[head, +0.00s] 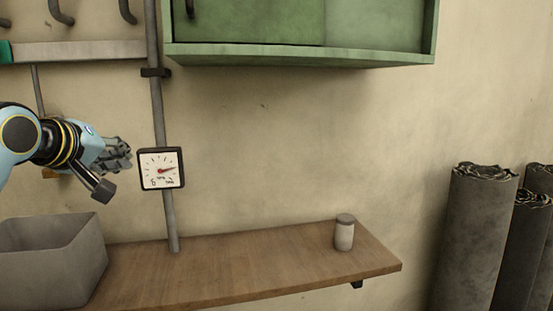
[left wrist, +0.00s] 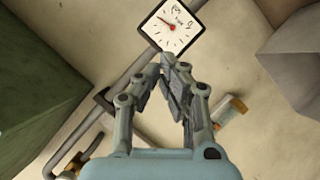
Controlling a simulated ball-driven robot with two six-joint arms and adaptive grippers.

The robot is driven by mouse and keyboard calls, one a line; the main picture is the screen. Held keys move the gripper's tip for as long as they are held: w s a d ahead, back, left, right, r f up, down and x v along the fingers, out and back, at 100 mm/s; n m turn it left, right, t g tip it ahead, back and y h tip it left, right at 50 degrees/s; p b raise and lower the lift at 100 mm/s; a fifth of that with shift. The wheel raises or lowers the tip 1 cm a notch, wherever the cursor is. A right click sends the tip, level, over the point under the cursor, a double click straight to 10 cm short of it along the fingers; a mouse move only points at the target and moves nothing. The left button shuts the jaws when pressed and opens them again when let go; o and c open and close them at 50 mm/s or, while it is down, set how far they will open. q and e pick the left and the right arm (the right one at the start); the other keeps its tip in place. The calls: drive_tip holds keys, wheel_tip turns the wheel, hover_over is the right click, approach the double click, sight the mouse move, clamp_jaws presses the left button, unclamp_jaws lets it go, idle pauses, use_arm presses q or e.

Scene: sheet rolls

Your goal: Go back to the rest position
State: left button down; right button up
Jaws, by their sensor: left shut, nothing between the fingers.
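My left gripper (head: 122,153) comes in from the left in the head view, in front of the wall and just left of a square dial gauge (head: 161,168). Its fingers are shut and empty. In the left wrist view the closed fingertips (left wrist: 170,62) point toward the gauge (left wrist: 174,25), with a gap that I cannot judge in depth. My right gripper is not in view.
A wooden shelf (head: 240,272) carries a grey bin (head: 50,262) and a small lidded jar (head: 344,234). A green cabinet (head: 300,55) hangs above. A vertical pipe (head: 157,110) runs behind the gauge. Dark sheet rolls (head: 478,240) stand at right. The wall's middle is clear.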

use_arm(q)
drive_tip(key=s+d+f+m+g, duration=0.2)
drive_tip(key=s+f+m+g, duration=0.25)
drive_tip(key=s+f, duration=1.15)
drive_tip(key=s+f+m+g+y, duration=0.1)
drive_tip(key=s+f+m+g, duration=0.3)
drive_tip(key=s, duration=0.7)
drive_tip(key=s+f+m+g+y, duration=0.15)
drive_tip(key=s+f, duration=0.35)
drive_tip(key=s, duration=0.6)
wheel_tip(320, 180, down, 39)
drive_tip(key=s+a+n+g+b, duration=0.1)
drive_tip(key=s+a+b, duration=0.15)
drive_tip(key=b, duration=0.95)
drive_tip(key=s+a+f+g+b, duration=0.1)
drive_tip(key=s+f+b, duration=0.6)
drive_tip(key=s+f, duration=1)
wheel_tip(320, 180, down, 5)
drive_tip(key=shift+s+r+g, duration=0.15)
drive_tip(key=shift+s+g, duration=0.15)
drive_tip(key=shift+a+n+h, duration=0.1)
drive_tip(key=shift+n+h, duration=0.15)
drive_tip(key=shift+n, duration=0.05)
